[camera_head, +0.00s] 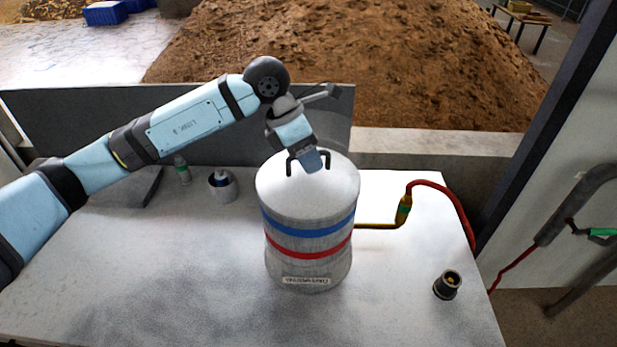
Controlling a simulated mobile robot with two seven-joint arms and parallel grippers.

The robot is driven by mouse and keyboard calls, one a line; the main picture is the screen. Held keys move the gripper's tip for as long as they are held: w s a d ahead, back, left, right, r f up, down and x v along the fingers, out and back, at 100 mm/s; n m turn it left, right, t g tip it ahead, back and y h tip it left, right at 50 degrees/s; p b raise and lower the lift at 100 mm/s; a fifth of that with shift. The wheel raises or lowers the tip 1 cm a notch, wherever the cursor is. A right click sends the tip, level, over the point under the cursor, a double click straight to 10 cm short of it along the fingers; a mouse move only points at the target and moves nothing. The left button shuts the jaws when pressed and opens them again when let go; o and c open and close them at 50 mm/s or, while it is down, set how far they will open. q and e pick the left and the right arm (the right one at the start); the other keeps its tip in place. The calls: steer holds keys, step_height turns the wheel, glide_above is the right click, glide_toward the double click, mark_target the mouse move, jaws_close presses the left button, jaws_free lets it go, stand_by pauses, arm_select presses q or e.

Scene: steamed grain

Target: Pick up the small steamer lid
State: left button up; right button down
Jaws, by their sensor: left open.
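The small steamer lid (335,190) is a pale grey-white domed cover on top of the cylindrical steamer (308,260), which has a blue and a red band. A dark handle (328,160) stands on top of the lid, partly hidden by my gripper. My left gripper (311,162) comes in from the upper left and points down at the handle. It is open. I cannot tell whether it touches the handle. The lid sits on the steamer. My right gripper is not in view.
A red hose (450,193) and brass pipe (380,226) run from the steamer's right side. A small dark cup-shaped fitting (447,284) stands at the right. A white container (222,186) and small bottle (182,170) stand behind left. The table's front left (150,290) is clear.

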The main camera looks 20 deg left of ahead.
arm_select(q)
jaws_close()
steer(key=shift+r, duration=0.1)
stand_by(1.2)
